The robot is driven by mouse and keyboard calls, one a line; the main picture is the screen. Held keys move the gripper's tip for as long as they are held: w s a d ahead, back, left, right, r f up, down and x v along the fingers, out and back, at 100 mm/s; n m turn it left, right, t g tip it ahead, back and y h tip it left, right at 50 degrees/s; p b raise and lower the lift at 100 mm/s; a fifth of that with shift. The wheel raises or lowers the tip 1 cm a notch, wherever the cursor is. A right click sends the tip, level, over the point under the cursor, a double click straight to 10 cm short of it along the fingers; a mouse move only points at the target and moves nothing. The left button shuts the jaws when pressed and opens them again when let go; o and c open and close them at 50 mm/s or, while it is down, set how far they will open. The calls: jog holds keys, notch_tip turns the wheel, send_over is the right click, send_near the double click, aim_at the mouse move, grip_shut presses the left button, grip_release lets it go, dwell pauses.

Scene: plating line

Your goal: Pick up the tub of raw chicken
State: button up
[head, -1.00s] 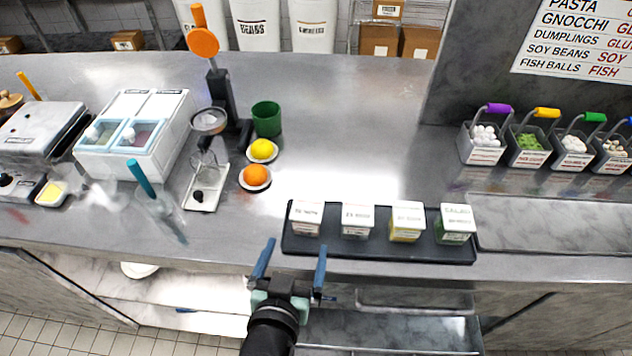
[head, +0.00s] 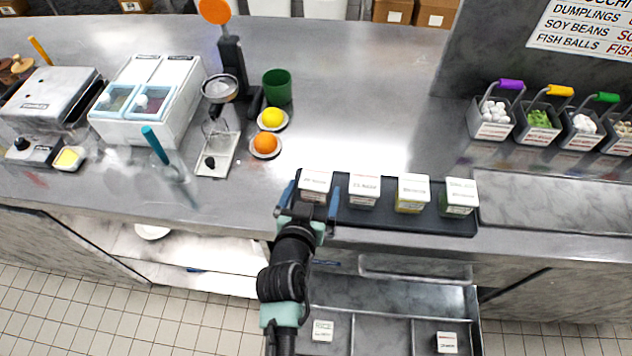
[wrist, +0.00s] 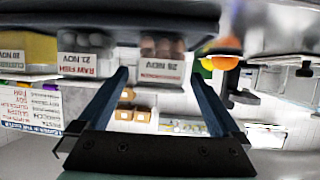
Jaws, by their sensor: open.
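A dark tray (head: 380,222) at the counter's front edge holds several white-lidded tubs in a row. The leftmost tub (head: 315,182) has an unreadable lid in the head view. My gripper (head: 309,196) is open, with its blue fingers to the left and right of this tub. In the upside-down wrist view a tub with pinkish contents (wrist: 160,72) shows between the fingers, its label dated 28 NOV and its name too blurred to read. Beside it are a tub labelled RAW FISH (wrist: 88,65) and a yellow tub (wrist: 25,50). I cannot tell which tub is raw chicken.
The second tub (head: 364,188) stands close to my right finger. An open drawer (head: 400,300) below the counter holds two white-lidded tubs. An orange (head: 265,141) on a dish and a green cup (head: 277,87) stand behind. Grey baskets (head: 491,120) stand at the right.

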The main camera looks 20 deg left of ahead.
aim_at(316, 182)
jog(key=shift+x, duration=1.85)
jog(key=shift+r, duration=0.1)
jog(key=c, duration=1.4)
jog(key=shift+c, duration=0.2)
